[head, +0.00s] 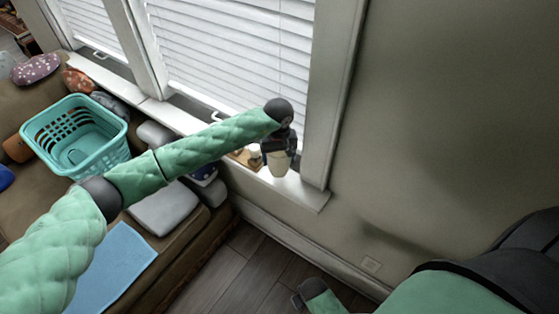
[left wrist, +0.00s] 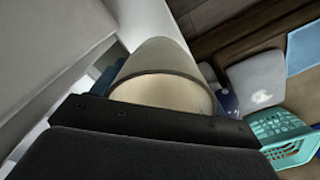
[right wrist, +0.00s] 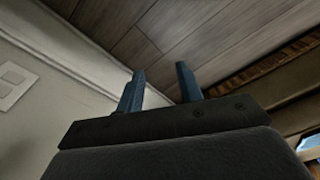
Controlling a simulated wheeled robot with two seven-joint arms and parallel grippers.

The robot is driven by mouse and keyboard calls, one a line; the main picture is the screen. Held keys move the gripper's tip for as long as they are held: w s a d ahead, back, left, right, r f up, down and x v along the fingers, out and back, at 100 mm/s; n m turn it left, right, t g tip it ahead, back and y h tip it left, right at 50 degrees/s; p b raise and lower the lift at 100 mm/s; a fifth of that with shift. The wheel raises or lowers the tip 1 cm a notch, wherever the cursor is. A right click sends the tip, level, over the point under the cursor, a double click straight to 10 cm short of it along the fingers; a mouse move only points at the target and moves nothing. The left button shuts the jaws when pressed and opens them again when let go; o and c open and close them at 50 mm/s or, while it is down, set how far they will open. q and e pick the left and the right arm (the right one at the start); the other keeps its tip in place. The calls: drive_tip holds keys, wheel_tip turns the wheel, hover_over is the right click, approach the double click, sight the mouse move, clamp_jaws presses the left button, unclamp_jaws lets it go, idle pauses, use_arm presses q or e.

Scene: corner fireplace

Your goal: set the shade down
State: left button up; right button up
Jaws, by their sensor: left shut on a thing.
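The shade (head: 278,163) is a cream tapered cylinder at the right end of the window sill in the head view. My left gripper (head: 278,150) is shut on it from above. In the left wrist view the shade (left wrist: 160,75) fills the middle, with a dark band near its close end. I cannot tell whether its far end touches the sill (head: 308,192). My right gripper (right wrist: 158,90) is open and empty, low over the floor near the wall, with its two blue fingers apart in the right wrist view.
Small items (head: 244,156) stand on the sill left of the shade. The window frame (head: 327,100) rises close behind it. A sofa with a teal basket (head: 75,137), a grey cushion (head: 163,208) and a blue cloth (head: 112,268) lies at left. The wood floor (head: 245,270) below is clear.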

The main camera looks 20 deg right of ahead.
use_arm(q)
wheel_tip(320, 180, down, 3)
drive_tip(key=shift+w+d+p, duration=0.15)
drive_tip(key=shift+p, duration=0.9)
use_arm(e)
wheel_tip(320, 180, down, 6)
drive_tip(key=s+d, duration=0.1)
drive_tip(key=shift+d+f, duration=0.2)
drive_tip(key=shift+f, duration=0.05)
use_arm(q)
drive_tip(key=shift+f, duration=0.1)
use_arm(e)
drive_tip(key=shift+r, duration=0.1)
drive_tip(key=shift+r, duration=0.2)
drive_tip(key=shift+a, duration=0.1)
use_arm(q)
drive_tip(key=o, duration=1)
drive_tip(key=shift+o, duration=0.2)
use_arm(e)
drive_tip(key=shift+s+r, duration=0.15)
drive_tip(key=shift+r, duration=0.1)
drive_tip(key=shift+f, duration=0.1)
